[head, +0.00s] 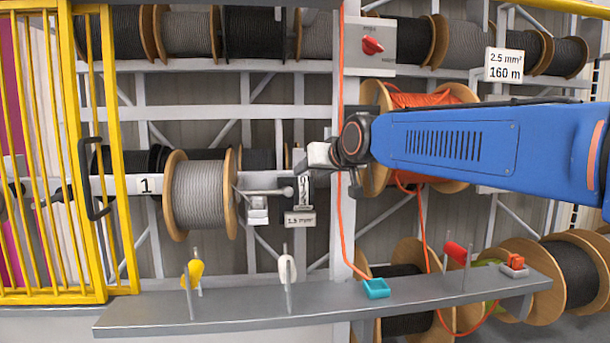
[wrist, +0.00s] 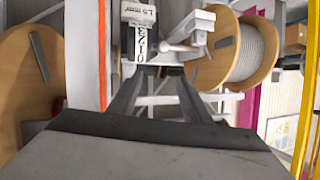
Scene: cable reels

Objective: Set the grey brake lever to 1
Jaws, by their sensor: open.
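The grey brake lever (head: 265,191) is a thin bar with a ball knob, reaching right from beside the grey cable reel (head: 198,195). Its knob ends close to an upright number scale (head: 304,193). In the wrist view the lever (wrist: 181,45) lies sideways, with its knob beside the scale (wrist: 140,42), toward the 0 end; I cannot tell the exact number. My gripper (wrist: 158,80) is open and empty, its two dark fingers pointing at the lever and scale but apart from the lever. In the head view the fingers are hard to make out.
A shelf (head: 240,311) below carries a yellow handle (head: 195,272), a white handle (head: 287,268) and a red handle (head: 456,253). A yellow barred gate (head: 100,200) stands left. A red switch (head: 372,45) and an orange cable reel (head: 440,98) are near my arm.

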